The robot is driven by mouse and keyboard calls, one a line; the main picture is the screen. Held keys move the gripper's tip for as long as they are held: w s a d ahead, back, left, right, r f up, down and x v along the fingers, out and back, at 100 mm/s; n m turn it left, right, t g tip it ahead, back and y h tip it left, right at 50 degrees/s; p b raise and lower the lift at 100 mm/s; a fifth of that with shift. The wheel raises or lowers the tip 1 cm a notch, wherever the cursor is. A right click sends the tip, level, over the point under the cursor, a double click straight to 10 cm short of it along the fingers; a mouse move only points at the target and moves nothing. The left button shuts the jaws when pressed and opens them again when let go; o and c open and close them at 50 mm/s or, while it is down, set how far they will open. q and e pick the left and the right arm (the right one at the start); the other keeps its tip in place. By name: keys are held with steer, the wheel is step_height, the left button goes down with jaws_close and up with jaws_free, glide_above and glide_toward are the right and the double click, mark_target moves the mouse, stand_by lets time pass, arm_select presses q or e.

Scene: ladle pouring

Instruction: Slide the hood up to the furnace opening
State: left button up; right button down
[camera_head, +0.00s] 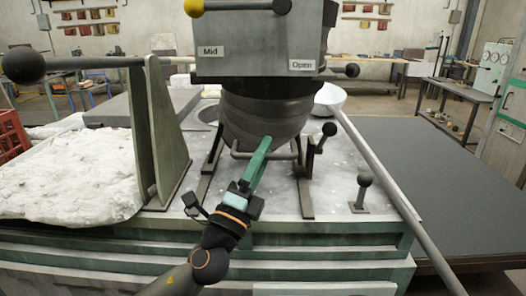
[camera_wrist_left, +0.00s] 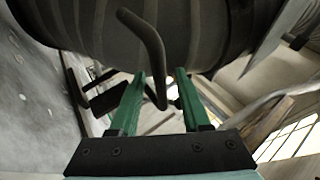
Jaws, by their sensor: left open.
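The hood (camera_head: 262,118), a dark ribbed round body, sits between dark rails on the pale worktop, under a grey box (camera_head: 255,62) labelled "Mid" and "Open". Its bar handle (camera_head: 282,155) faces me. My left gripper (camera_head: 265,143), with green fingers, reaches the handle from the front. In the left wrist view, the open fingers (camera_wrist_left: 161,76) stand on either side of the bent handle bar (camera_wrist_left: 150,45), with the ribbed hood (camera_wrist_left: 185,35) just beyond. A gap shows beside the bar. I cannot clearly make out the furnace opening. My right gripper is out of view.
A black-knobbed lever (camera_head: 321,142) stands right of the hood, and a short knobbed post (camera_head: 363,190) farther right. A long grey rod (camera_head: 385,190) slants down the right side. An upright plate stand (camera_head: 158,130) and a rough whitish heap (camera_head: 70,175) lie left.

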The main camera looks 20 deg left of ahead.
arm_select(q)
steer(key=shift+c, duration=0.2)
jaws_close()
stand_by(1.3)
